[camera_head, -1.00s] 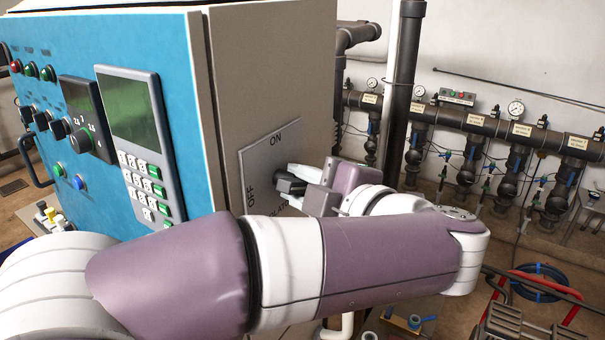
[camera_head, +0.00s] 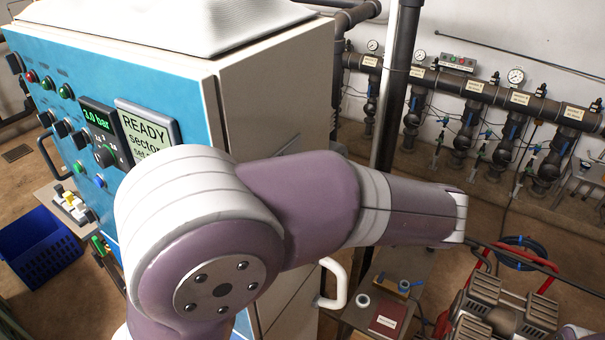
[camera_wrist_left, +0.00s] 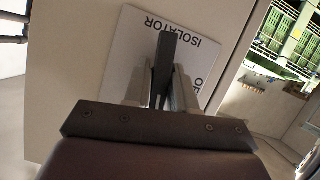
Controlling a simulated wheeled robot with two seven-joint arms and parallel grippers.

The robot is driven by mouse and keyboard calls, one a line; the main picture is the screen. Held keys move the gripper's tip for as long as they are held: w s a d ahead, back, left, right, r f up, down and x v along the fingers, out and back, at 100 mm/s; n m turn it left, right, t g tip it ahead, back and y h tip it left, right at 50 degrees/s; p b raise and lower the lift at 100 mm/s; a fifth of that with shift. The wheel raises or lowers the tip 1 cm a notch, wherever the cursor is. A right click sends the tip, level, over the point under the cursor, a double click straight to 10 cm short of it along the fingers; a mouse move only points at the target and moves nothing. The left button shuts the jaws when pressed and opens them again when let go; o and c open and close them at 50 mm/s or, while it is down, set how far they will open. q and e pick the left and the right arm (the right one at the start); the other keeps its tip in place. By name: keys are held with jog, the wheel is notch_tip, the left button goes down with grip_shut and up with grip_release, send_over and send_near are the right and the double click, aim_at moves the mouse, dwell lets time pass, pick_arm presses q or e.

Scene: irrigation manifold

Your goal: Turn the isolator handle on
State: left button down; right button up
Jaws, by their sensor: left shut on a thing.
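The black isolator handle (camera_wrist_left: 165,65) stands out from a pale plate (camera_wrist_left: 128,50) lettered ISOLATOR, seen in the left wrist view. My left gripper (camera_wrist_left: 158,84) is shut on the handle, one light finger on each side of it. In the head view my left arm covers the handle and the gripper; only the plate's upper edge (camera_head: 302,143) shows above the arm. The plate's ON and OFF marks are mostly hidden. The cabinet screen (camera_head: 147,130) is lit and reads READY; a small display (camera_head: 97,118) reads 3.0 bar. My right gripper is not in view.
The blue-fronted cabinet (camera_head: 275,85) stands close to my arm. A blue crate (camera_head: 40,245) is at left. Pipes with gauges (camera_head: 515,76) run along the back wall.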

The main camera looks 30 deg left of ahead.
pick_arm(q)
jog(key=shift+r+m+g+p, duration=0.15)
jog(key=shift+m+g+p, duration=0.4)
jog(key=shift+p, duration=0.5)
jog(key=shift+f+m+p, duration=0.2)
jog(key=shift+m+p, duration=0.05)
jog(key=shift+p, duration=0.2)
jog(key=c, duration=1.1)
grip_release()
